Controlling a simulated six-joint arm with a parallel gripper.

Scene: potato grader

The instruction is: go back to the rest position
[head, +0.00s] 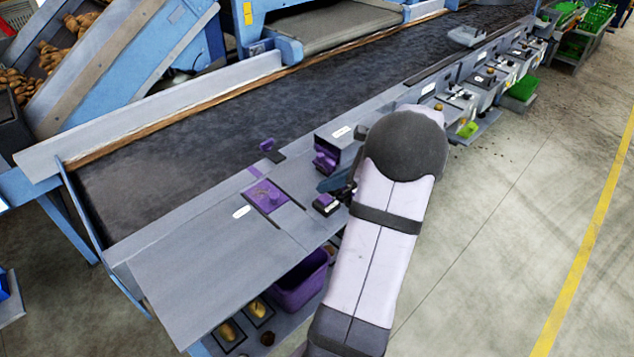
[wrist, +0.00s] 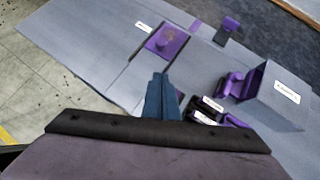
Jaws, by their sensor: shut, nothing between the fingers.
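My gripper (head: 335,184) is low over the grey side shelf of the sorting table, partly hidden behind my own forearm in the head view. In the wrist view my gripper (wrist: 161,88) points away from the camera with its blue-grey fingers together. Nothing shows between them. A purple square plate with a knob (wrist: 167,42) lies beyond the fingertips; in the head view the purple plate (head: 266,196) is left of the gripper. I cannot tell whether the fingertips touch the shelf.
A grey box with purple parts (head: 333,150) stands close behind the gripper, and a small black-and-purple item (head: 326,204) sits just in front. A purple bin (head: 300,282) is below the shelf. The dark belt (head: 190,150) is mostly empty. Open floor lies right.

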